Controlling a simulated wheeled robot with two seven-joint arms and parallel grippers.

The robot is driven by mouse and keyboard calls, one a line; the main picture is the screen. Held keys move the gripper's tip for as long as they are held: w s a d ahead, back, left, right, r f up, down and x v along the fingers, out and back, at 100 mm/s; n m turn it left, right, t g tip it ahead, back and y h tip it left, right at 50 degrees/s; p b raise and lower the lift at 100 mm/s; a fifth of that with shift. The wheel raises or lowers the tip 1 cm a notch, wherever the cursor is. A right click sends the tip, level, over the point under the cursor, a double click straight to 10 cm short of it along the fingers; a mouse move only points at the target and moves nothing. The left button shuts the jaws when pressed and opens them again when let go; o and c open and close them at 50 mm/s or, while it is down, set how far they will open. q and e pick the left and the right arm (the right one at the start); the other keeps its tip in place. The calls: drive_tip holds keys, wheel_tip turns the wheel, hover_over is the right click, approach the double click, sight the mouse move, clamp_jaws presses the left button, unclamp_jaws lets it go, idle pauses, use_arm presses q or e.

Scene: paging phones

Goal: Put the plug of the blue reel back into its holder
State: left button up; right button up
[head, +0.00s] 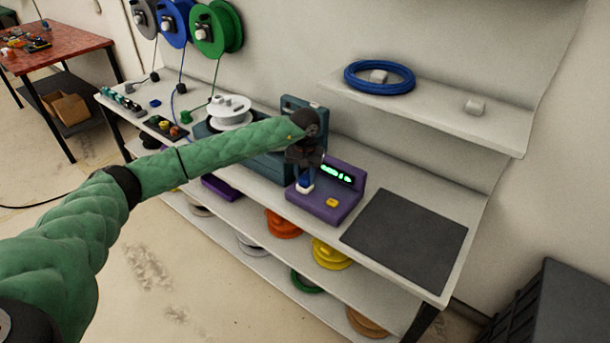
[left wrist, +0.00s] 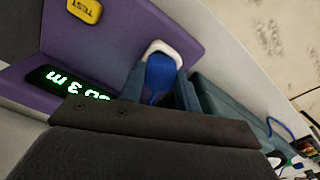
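I cannot tell whether that block is a holder. A blue plug-like piece (head: 305,180) stands at a white socket on the purple tester (head: 326,206). It also shows in the left wrist view (left wrist: 160,73). My left gripper (head: 305,168) points down right over this piece, its fingers close around it. Whether they press on it is hidden. My right gripper is not in view.
A grey reel and a green reel (head: 215,28) flank the blue one. A teal machine with a white spool (head: 229,108) stands left of the tester. A dark mat (head: 405,237) lies bare at right. A blue coil (head: 379,77) lies on the upper shelf (head: 425,110).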

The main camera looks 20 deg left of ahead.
use_arm(q)
drive_tip(key=shift+r, duration=0.15)
drive_tip(key=shift+c, duration=0.4)
wheel_tip(320, 180, up, 18)
drive_tip(key=shift+r+p, duration=0.15)
drive_tip(key=shift+p, duration=0.25)
idle(1.7)
